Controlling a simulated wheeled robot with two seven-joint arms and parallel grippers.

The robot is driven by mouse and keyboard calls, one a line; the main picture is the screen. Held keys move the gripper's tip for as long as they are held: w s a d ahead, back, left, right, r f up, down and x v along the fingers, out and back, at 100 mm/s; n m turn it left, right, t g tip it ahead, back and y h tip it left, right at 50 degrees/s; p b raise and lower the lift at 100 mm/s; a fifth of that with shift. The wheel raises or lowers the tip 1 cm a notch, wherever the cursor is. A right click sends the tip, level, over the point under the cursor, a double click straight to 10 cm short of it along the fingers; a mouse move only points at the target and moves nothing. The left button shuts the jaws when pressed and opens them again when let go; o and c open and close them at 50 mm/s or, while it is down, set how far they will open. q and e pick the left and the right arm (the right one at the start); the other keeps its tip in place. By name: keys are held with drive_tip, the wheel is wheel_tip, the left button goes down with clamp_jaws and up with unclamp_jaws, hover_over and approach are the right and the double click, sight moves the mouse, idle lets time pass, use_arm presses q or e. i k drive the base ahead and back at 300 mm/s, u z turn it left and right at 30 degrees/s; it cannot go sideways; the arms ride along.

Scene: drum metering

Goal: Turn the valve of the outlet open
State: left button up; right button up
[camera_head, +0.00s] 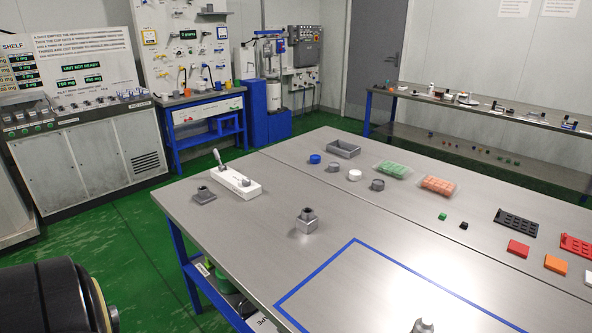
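I cannot make out for certain an outlet or its valve. At the back, a blue stand (268,127) carries a clear upright cylinder (273,95) with metal fittings. It is too small to tell whether any of these fittings is a valve, or how it is set. Neither my left nor my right gripper shows in the head view.
A steel table (250,235) fills the middle and right, bearing a white block with a lever (236,182), metal blocks and small coloured parts. A control console (80,140) stands left. Green floor (130,230) lies clear between. A dark rounded body (55,295) fills the lower left.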

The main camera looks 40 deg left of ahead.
sight(246, 183)
drive_tip(key=u, duration=2.4)
drive_tip(key=k, duration=0.65)
drive_tip(key=u, duration=0.7)
drive_tip(key=k, duration=0.5)
drive_tip(key=u, duration=0.6)
drive_tip(key=i, duration=2)
drive_tip(key=z, duration=0.4)
drive_tip(key=i, duration=2)
drive_tip(key=z, duration=1.05)
drive_tip(key=i, duration=1.45)
drive_tip(key=z, duration=1.25)
